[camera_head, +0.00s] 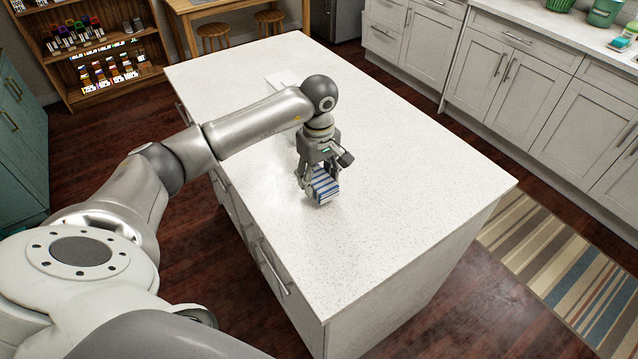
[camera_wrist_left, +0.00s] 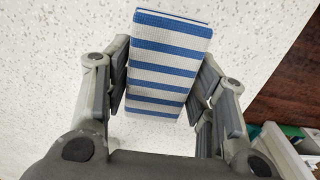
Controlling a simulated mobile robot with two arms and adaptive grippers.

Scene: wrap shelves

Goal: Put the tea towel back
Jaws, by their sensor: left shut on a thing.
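The tea towel (camera_head: 325,186) is a folded blue-and-white striped cloth. In the head view it is at the middle of the white island counter, low over or touching its top; I cannot tell which. My left gripper (camera_head: 319,183) points down and is shut on the towel. In the left wrist view the towel (camera_wrist_left: 166,65) sits between the two fingers of my left gripper (camera_wrist_left: 160,85), stripes facing the camera. My right gripper is not in view.
The island counter (camera_head: 420,200) is mostly clear around the gripper. A white object (camera_head: 283,78) stands behind my arm, partly hidden. A wooden shelf (camera_head: 150,45) with bottles is at the far left. Grey cabinets (camera_head: 520,75) line the right, and a striped rug (camera_head: 560,265) lies on the floor.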

